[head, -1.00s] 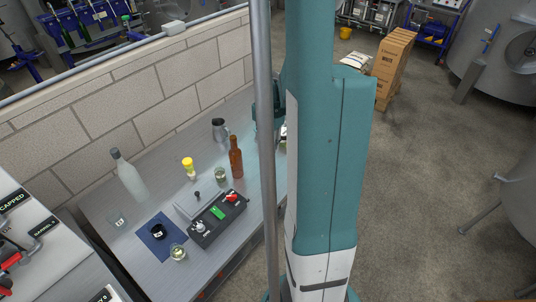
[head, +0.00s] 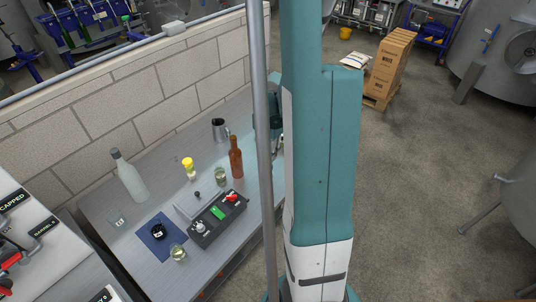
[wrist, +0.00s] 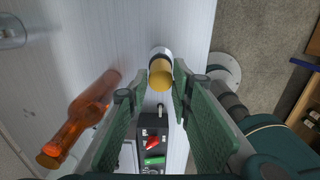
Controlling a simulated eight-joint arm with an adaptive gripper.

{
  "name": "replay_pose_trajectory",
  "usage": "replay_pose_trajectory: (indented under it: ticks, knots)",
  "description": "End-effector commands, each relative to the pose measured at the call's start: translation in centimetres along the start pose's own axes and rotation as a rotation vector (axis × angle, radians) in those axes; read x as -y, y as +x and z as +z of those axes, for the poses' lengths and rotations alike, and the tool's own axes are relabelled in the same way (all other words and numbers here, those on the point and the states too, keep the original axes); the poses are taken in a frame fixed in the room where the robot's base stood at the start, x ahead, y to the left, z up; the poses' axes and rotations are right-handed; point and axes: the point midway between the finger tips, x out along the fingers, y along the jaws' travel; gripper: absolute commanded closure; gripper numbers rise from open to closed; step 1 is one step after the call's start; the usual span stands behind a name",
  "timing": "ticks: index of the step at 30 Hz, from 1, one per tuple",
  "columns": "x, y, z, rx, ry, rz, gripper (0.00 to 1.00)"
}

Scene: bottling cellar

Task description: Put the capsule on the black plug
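In the wrist view my gripper (wrist: 160,82) has its two green pads on either side of the capsule (wrist: 160,75), a gold-orange cylinder with a silver-white far part. Both pads appear to meet its sides, with no clear gap. In the head view my arm and a grey pole hide the gripper and capsule. A small black knob-like piece (head: 197,194) shows by the grey plate (head: 186,206). A round black piece (head: 158,231) lies on the blue mat (head: 147,241). I cannot tell which of these is the black plug.
A control box (head: 216,217) with a red switch stands near the table's front edge.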

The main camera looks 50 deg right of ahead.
Motion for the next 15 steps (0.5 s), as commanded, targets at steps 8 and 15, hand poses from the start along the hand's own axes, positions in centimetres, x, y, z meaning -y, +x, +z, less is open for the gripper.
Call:
replay_pose_trajectory:
  ticks: [8,15]
  knots:
    - [0.0,0.04,0.0,0.0,0.0,0.0,0.8]
    - [-0.01,0.32,0.0,0.0,0.0,0.0,0.7]
